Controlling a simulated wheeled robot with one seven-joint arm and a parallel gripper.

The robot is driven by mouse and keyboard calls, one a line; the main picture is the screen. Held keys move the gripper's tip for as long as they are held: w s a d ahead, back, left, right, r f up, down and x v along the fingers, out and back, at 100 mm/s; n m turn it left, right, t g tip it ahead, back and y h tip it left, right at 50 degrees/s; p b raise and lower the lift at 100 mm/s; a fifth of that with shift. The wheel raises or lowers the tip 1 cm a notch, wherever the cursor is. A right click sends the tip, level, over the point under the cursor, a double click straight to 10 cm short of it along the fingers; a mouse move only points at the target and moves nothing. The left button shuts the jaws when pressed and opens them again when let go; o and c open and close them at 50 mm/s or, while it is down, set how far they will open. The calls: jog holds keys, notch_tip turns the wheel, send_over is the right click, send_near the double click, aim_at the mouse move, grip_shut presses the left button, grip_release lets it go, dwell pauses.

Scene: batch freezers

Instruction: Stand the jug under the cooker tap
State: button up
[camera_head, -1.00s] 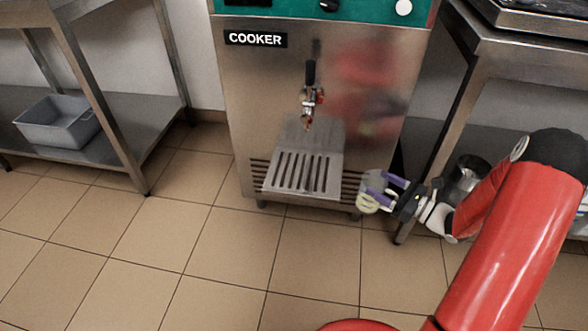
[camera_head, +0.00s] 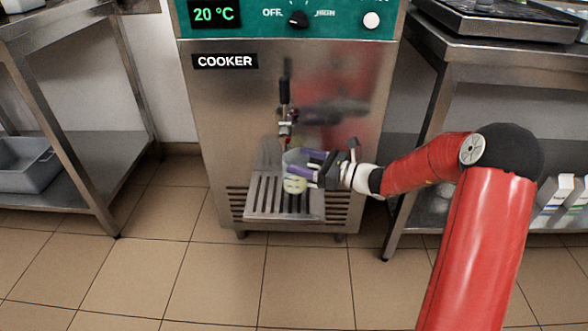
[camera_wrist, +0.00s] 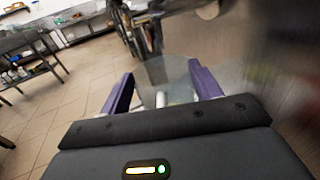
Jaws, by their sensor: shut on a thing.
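The cooker (camera_head: 225,110) is a steel cabinet with a green top panel. Its tap (camera_head: 287,122) has a black lever and sticks out of the front. The slotted drip tray (camera_head: 262,206) lies below the tap. My gripper (camera_head: 303,166), with purple fingers, is shut on the see-through jug (camera_head: 294,158), which has a pale yellow-green lower part. The jug is over the tray, just below the tap. I cannot tell whether it touches the tray. In the wrist view the clear jug (camera_wrist: 165,72) sits between the fingers, with part of the tap blurred above.
A steel table (camera_head: 440,50) stands close on the right, with a dark-topped unit (camera_head: 500,18) on it. A steel shelf rack on the left holds a grey bin (camera_head: 30,165). The tiled floor (camera_head: 200,280) in front is clear.

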jog(key=shift+x, duration=1.1)
jog(key=f, duration=0.3)
jog(key=shift+w+a, duration=0.25)
jog(key=shift+a, duration=0.15)
jog(key=shift+f, duration=0.2)
jog(key=shift+f, duration=0.2)
jog(key=o, duration=1.4)
jog(key=shift+r, duration=0.1)
